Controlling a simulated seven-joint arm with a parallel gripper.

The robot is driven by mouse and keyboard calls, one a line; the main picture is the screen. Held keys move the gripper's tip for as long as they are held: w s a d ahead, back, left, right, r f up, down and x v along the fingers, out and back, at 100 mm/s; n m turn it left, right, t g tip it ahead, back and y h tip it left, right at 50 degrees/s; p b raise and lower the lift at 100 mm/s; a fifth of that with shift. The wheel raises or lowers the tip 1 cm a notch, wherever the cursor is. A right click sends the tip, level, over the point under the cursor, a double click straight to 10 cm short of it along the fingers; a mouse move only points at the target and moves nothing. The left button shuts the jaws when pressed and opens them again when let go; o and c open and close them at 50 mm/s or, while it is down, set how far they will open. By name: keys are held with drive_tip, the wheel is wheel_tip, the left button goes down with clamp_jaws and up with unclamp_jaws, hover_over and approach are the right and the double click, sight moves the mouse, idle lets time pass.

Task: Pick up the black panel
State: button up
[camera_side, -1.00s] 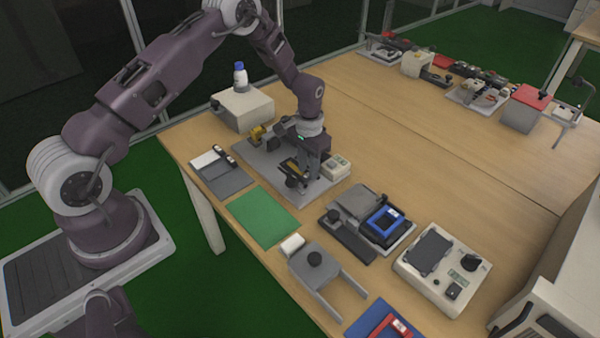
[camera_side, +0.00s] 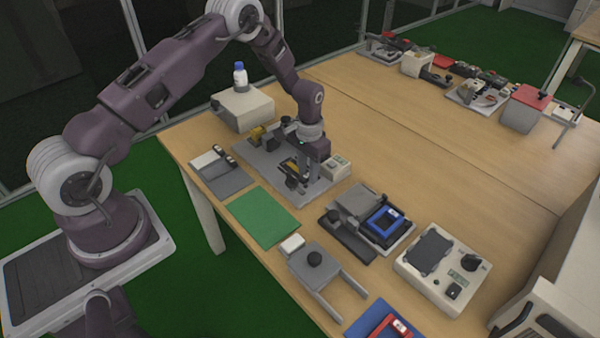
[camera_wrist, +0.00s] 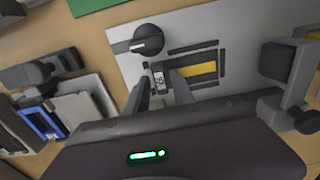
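My gripper (camera_wrist: 160,82) is open over the grey fixture plate (camera_wrist: 125,33), its two fingers apart on either side of a small white-labelled piece (camera_wrist: 158,78); I cannot tell whether they touch it. Beside the right finger, a dark slot area holds a yellow strip (camera_wrist: 201,69). In the side view my gripper (camera_side: 302,172) is low over the right part of this plate (camera_side: 262,165), partly hiding the parts below. No plain black panel is clear in the fixture. A dark flat panel (camera_side: 428,252) lies on the white instrument box at the right.
A black knob (camera_wrist: 147,40) and a dark block with a clamp (camera_wrist: 290,62) stand close to my gripper. A green mat (camera_side: 263,217), a grey stand (camera_side: 318,268) and a unit with a blue frame (camera_side: 386,222) lie nearby. The table's back middle is clear.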

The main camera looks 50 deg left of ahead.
drive_tip(key=shift+c, duration=0.2)
clamp_jaws()
drive_tip(key=shift+r, duration=2.55)
